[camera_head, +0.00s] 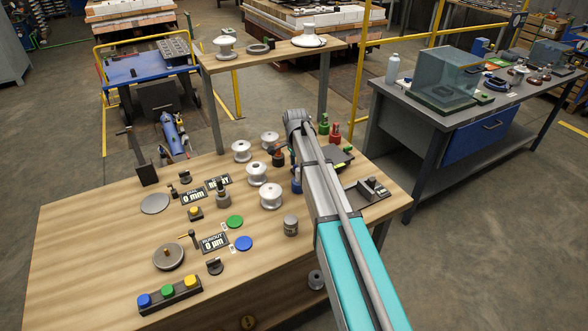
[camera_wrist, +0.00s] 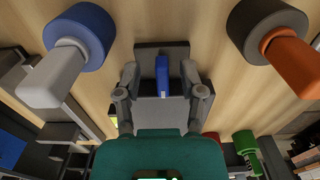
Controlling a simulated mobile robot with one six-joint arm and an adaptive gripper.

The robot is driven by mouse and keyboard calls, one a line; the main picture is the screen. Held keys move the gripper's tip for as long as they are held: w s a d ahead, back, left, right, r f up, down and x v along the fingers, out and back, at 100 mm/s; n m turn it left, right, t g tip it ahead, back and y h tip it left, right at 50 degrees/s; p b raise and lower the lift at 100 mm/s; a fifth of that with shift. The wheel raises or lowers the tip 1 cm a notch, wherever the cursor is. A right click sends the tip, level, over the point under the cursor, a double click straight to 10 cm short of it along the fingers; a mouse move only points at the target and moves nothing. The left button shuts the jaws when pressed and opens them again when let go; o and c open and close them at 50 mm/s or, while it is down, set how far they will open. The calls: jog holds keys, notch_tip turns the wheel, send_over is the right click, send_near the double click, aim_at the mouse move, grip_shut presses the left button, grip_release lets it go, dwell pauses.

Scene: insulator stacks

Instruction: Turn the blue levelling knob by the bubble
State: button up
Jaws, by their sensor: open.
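In the wrist view, a narrow upright blue piece (camera_wrist: 162,76), which looks like the blue levelling knob, stands in front of a dark grey block (camera_wrist: 150,49). My gripper (camera_wrist: 160,88) is open, with its grey fingers to the left and right of this piece. Gaps show on both sides, and I cannot tell how far the fingertips are from it in depth. No bubble can be made out. In the head view my arm hides the gripper and the knob.
In the wrist view, a blue cylinder with a grey grip (camera_wrist: 80,38) is close on the left, and a dark cylinder with an orange grip (camera_wrist: 265,30) on the right. In the head view, white insulators (camera_head: 271,196) and a button box (camera_head: 169,294) stand on the wooden table (camera_head: 90,235).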

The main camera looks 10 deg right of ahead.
jog(key=shift+f, duration=0.15)
grip_shut()
jog(key=shift+a, duration=0.45)
jog(key=shift+d, duration=0.4)
jog(key=shift+s+d+n, duration=0.1)
jog(key=shift+n, duration=0.3)
jog(key=shift+n, duration=0.3)
jog(key=n, duration=0.4)
jog(key=shift+s+d+n, duration=0.15)
jog(key=shift+d+n, duration=0.3)
jog(key=shift+n, duration=1.75)
